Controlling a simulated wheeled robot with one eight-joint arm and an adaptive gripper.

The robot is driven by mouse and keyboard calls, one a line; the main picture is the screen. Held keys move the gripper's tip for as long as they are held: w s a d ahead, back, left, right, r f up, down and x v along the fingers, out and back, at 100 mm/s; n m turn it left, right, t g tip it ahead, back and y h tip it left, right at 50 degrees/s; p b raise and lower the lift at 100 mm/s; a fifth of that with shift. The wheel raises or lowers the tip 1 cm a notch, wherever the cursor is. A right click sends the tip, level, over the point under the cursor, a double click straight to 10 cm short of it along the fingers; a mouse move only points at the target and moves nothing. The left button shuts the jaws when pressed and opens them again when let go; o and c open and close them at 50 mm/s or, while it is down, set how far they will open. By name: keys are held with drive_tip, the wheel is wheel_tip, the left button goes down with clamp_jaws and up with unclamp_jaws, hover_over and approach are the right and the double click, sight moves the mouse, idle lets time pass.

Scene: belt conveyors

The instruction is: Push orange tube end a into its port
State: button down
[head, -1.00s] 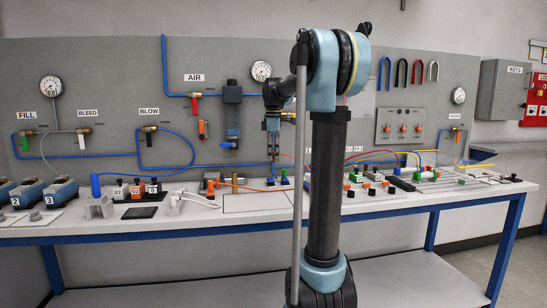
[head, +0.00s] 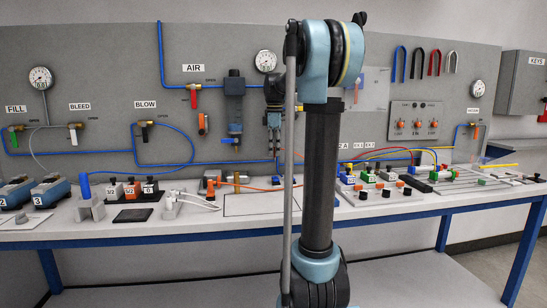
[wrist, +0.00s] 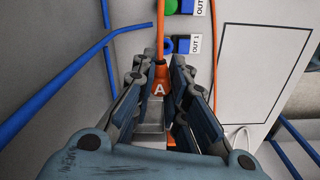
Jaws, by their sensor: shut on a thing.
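The orange tube end a (wrist: 160,82) is an orange plug marked with a white "A". My gripper (wrist: 159,68) is shut on it in the wrist view, with a finger on each side. The orange tube (wrist: 160,20) runs up from the plug. A blue-ringed port (wrist: 168,47) labelled OUT 1 lies just beyond the plug, partly hidden by it and the tube. A green-ringed port (wrist: 171,7) is farther up. In the head view my gripper (head: 273,145) points down above the bench. Whether the plug touches any port cannot be told.
A blue tube (wrist: 75,75) runs at the left of the wrist view. A black-outlined white area (head: 262,204) on the bench is clear.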

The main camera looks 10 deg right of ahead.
drive_tip(key=shift+s+f, duration=0.2)
drive_tip(key=shift+f, duration=0.4)
drive_tip(key=shift+s+f, duration=0.15)
drive_tip(key=shift+f, duration=2.5)
drive_tip(key=shift+s+f, duration=0.1)
drive_tip(key=shift+f, duration=1.05)
idle(1.3)
drive_tip(key=c, duration=1.1)
unclamp_jaws()
drive_tip(key=shift+r, duration=3.5)
